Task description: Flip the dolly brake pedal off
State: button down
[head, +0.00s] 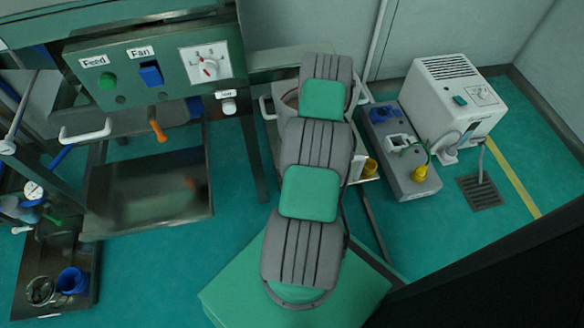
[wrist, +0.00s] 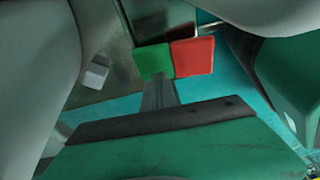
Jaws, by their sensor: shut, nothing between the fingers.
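The brake pedal shows in the wrist view as two flat pads side by side, a green pad (wrist: 154,61) on the left and a red pad (wrist: 193,57) on the right. My gripper (wrist: 157,82) is shut and empty. Its narrow grey fingers reach up from the dark palm bar to the lower edge of the green pad; whether they touch it I cannot tell. In the head view my arm hides the gripper and pedal.
Large smooth grey surfaces (wrist: 38,65) crowd the wrist view's left and upper right. A control panel (head: 150,68) and a metal tray (head: 150,195) stand left of my arm. A white machine (head: 450,95) and a grey box (head: 404,165) stand right. Green floor (head: 430,250) is open there.

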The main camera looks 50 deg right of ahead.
jog(key=p+v, duration=0.2)
jog(key=v, duration=0.5)
jog(key=shift+r+p, duration=0.35)
jog(key=shift+p, duration=0.05)
jog(key=shift+s+d, duration=0.1)
